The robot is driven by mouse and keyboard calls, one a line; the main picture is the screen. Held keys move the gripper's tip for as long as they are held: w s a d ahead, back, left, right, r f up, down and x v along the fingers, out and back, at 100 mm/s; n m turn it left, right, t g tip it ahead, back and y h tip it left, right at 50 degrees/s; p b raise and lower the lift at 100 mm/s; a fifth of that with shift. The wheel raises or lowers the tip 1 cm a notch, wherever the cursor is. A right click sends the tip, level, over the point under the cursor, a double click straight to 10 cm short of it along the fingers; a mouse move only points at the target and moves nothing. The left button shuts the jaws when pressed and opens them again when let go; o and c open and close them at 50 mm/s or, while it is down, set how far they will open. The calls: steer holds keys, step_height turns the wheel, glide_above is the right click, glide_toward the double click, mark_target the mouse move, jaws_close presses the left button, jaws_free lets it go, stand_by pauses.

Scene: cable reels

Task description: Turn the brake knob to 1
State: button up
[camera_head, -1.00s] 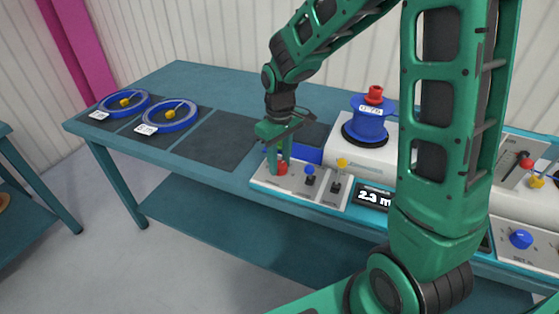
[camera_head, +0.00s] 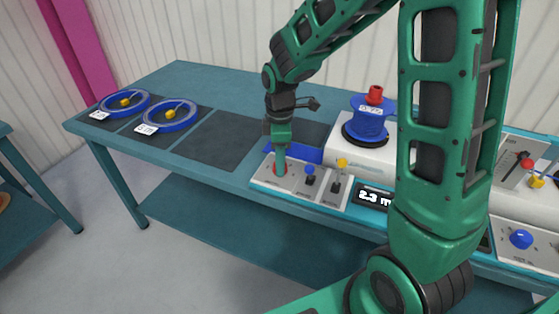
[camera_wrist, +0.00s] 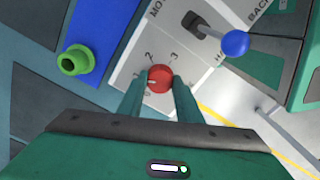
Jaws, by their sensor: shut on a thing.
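The red brake knob (camera_wrist: 160,78) sits on the pale control panel (camera_head: 262,177) at its left end. In the wrist view it lies between the two fingers of my gripper (camera_wrist: 160,84), which is shut on it from both sides. The figures 2 and 3 show beyond the knob, and another figure, partly unclear, shows near the left finger.
A blue-knobbed lever (camera_wrist: 235,43) stands close to the right of the gripper, and a yellow-knobbed lever (camera_head: 342,163) is further right. A blue block (camera_wrist: 88,48) with a green peg is at left. A blue reel (camera_head: 368,122) stands behind the panel.

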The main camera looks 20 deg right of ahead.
steer(key=shift+w+d+n, duration=0.1)
steer(key=shift+w+n, duration=0.1)
steer(key=shift+n, duration=0.3)
steer(key=o, duration=1)
steer(key=shift+o, duration=0.2)
steer(key=shift+s, duration=0.1)
steer(key=shift+r, duration=0.15)
step_height(320, 180, up, 10)
steer(key=shift+r, duration=0.25)
